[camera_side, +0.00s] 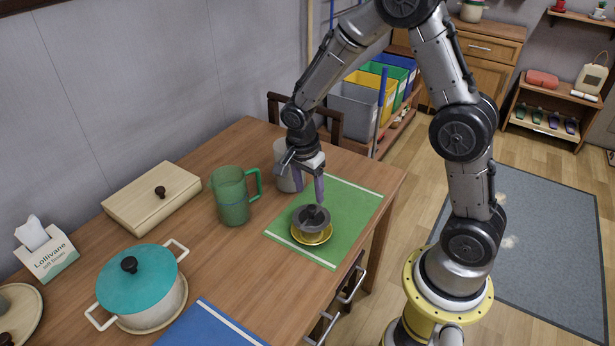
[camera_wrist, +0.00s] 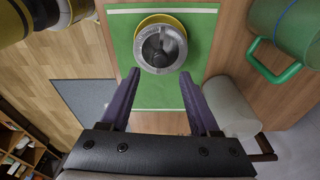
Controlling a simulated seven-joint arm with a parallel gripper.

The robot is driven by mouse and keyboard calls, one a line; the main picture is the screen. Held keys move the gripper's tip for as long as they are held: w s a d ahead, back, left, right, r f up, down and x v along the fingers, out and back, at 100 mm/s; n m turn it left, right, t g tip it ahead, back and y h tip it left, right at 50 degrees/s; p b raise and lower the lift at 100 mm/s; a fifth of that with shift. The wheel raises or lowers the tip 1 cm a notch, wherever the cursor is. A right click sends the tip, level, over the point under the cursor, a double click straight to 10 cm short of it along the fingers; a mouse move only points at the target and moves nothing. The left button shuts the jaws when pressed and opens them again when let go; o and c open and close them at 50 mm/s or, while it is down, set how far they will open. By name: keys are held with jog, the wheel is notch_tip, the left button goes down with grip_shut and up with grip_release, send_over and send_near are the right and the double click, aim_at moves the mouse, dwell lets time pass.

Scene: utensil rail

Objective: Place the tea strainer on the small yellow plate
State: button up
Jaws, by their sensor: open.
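The tea strainer (camera_side: 312,216), a grey round cup with a dark inside, sits on the small yellow plate (camera_side: 313,239). In the wrist view the strainer (camera_wrist: 146,52) covers most of the plate, and the yellow rim (camera_wrist: 155,19) shows along its top side. My gripper (camera_side: 311,190) is open, with purple fingers pointing down just above and behind the strainer in the side view. In the wrist view the fingertips (camera_wrist: 159,78) are spread apart with nothing between them, and the strainer lies beyond them.
The plate stands on a green mat (camera_side: 350,205) near the table's edge. A green mug (camera_side: 232,197) and a white cylinder (camera_side: 283,177) stand left of my gripper. A teal-lidded pot (camera_side: 140,285), wooden box (camera_side: 152,198) and tissue box (camera_side: 47,257) are farther left.

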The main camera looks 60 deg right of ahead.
jog(key=s+a+r+n+t, duration=0.1)
jog(key=s+r+n, duration=0.25)
jog(key=r, duration=0.35)
jog(key=s+a+r+n+t, duration=0.2)
jog(key=s+r+n, duration=0.15)
jog(key=r, duration=0.35)
jog(key=s+a+r+n+t+y, duration=0.1)
jog(key=s+r+n, duration=0.4)
jog(key=s+n, duration=0.7)
jog(key=shift+a+t+y, duration=0.3)
jog(key=shift+a+t, duration=0.5)
jog(key=shift+t, duration=0.1)
jog(key=shift+r, duration=0.1)
